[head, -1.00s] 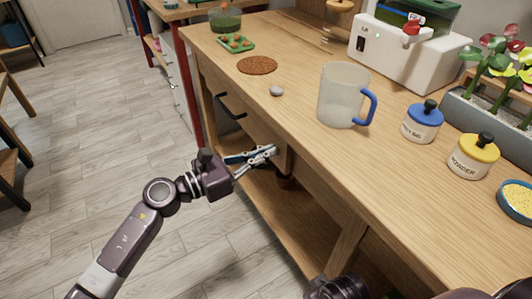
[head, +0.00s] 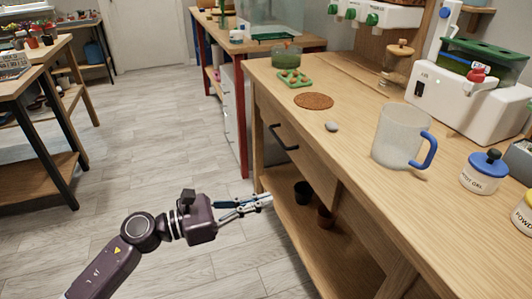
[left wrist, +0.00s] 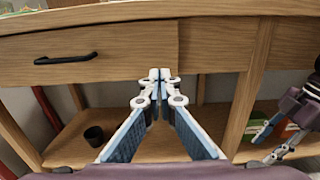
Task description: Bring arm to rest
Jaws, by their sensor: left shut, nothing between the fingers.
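My left gripper (head: 268,198) is shut and empty. In the head view it points right, in front of the wooden workbench (head: 352,110), below the level of its top. In the left wrist view the shut fingertips (left wrist: 160,75) are in front of the drawer face (left wrist: 90,52) with its black handle. My right gripper (left wrist: 268,152) shows at the right edge of the left wrist view, small and dim; I cannot tell whether it is open. It is not in the head view.
On the bench stand a frosted jug (head: 400,137) with a blue handle, a blue-lidded jar (head: 483,175), a grey stone (head: 332,127) and a cork mat (head: 314,101). Dark pots (head: 303,192) sit on the lower shelf. The floor (head: 140,150) left of the bench is open.

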